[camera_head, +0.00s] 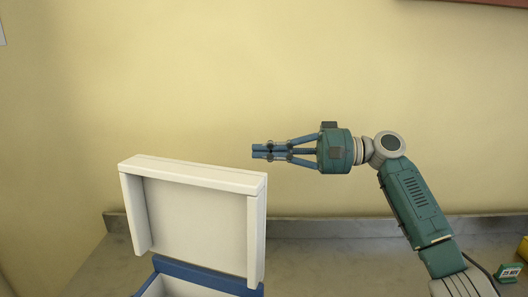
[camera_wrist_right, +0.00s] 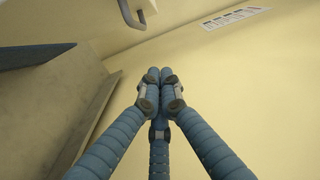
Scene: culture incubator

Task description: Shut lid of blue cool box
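The blue cool box (camera_head: 208,275) stands at the bottom of the head view, cut off by the lower edge. Its white lid (camera_head: 197,215) stands open and upright at the box's rear, with the hollow inner side facing me. My right gripper (camera_head: 254,152) is up in the air above and to the right of the lid's top edge, pointing left. Its blue fingers are together with nothing between them, and the wrist view (camera_wrist_right: 160,75) shows the same. It does not appear to touch the lid. My left gripper is not in view.
The grey counter (camera_head: 330,262) has free room right of the box, with a low upstand (camera_head: 340,228) along the yellow wall. A small green sign (camera_head: 508,272) and a yellow object (camera_head: 523,248) are at the far right.

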